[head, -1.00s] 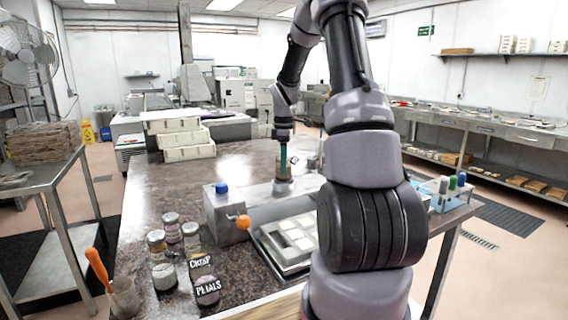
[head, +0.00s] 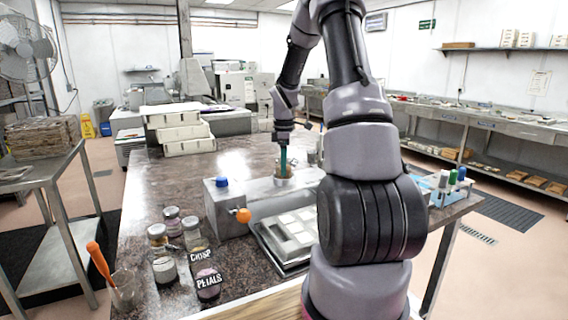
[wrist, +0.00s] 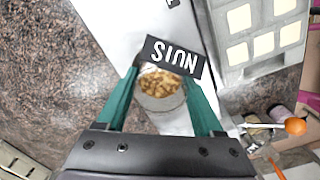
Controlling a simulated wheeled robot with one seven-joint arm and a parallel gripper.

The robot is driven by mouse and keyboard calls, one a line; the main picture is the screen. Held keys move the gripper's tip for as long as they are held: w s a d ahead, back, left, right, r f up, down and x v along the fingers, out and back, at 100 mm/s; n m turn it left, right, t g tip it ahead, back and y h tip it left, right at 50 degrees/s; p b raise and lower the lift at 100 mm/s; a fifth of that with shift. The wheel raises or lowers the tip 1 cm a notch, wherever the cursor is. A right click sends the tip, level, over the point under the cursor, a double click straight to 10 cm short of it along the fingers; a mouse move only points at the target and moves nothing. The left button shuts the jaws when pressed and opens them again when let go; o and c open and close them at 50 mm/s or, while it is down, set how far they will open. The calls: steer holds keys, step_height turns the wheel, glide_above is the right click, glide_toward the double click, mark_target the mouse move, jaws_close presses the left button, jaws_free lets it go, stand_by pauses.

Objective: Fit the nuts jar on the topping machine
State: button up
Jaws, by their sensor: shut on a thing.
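The nuts jar (wrist: 161,86) is a clear jar of golden-brown nuts with a black label in white letters. My gripper (wrist: 163,100) is shut on it, one teal finger on each side. In the head view my gripper (head: 284,157) points down with the jar (head: 283,173) at the far end of the grey topping machine (head: 228,212). The machine has a blue knob and an orange ball lever (head: 243,215). The jar stands over or on its top; whether it is seated cannot be told. Its lower part is hidden in the wrist view.
A metal mould tray (head: 270,249) with pale squares lies beside the machine. Several topping jars (head: 164,270) stand at the near left, with black labels marked CRISP and PETALS. A cup with an orange-handled tool (head: 123,292) is left of them. The dark counter (head: 150,195) left of the machine is clear.

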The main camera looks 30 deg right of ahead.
steer(key=o, duration=1.5)
step_height(320, 180, up, 11)
steer(key=shift+f, duration=0.1)
